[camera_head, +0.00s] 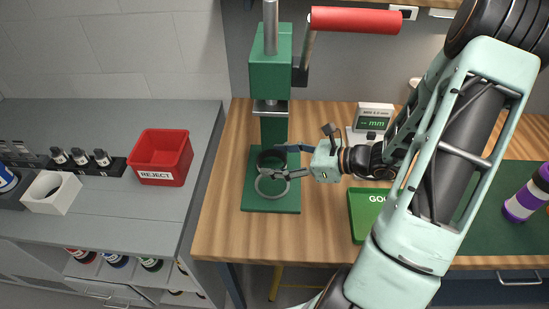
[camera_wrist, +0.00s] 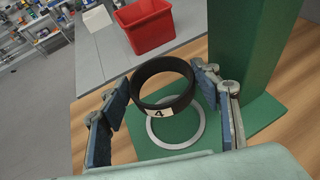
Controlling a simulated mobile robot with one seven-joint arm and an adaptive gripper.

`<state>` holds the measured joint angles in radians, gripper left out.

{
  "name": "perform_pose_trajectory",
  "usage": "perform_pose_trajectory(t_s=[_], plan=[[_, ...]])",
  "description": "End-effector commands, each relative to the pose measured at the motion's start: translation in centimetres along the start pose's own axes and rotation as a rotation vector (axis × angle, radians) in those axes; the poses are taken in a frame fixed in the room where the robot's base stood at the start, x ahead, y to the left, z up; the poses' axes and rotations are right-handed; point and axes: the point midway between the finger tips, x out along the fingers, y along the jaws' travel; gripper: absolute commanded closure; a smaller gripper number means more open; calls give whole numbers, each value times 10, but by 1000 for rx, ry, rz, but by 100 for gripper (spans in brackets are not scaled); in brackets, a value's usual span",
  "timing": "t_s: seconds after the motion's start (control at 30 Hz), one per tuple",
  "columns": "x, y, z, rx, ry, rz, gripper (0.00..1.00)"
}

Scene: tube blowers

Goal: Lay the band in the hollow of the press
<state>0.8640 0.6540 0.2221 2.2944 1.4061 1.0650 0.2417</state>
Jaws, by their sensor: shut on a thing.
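The band (camera_wrist: 180,101) is a black ring with a white label marked 4. It also shows in the head view (camera_head: 264,160). My gripper (camera_head: 274,162) is shut on the band, with its blue-padded fingers on either side of it in the wrist view (camera_wrist: 163,90). The green press (camera_head: 270,73) stands on the wooden bench, with a red lever handle (camera_head: 355,20) raised at its top. A pale ring marks the hollow (camera_wrist: 153,132) in its base plate. The band is held over this ring and hides part of it; the height of the gap is hard to tell.
The press column (camera_wrist: 248,60) rises close beside my gripper. A red REJECT bin (camera_head: 161,158) is on the grey counter at left. A green GO tray (camera_head: 366,211) and a small mm display (camera_head: 374,118) are to the right, near my arm.

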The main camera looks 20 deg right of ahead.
Motion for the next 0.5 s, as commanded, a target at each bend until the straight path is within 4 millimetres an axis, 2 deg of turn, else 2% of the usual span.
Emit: perform_pose_trajectory(t_s=[0.27, 0.5], plan=[[0, 0, -2, 1, 0, 0, 65], [6, 0, -16, 2, 0, 0, 65]])
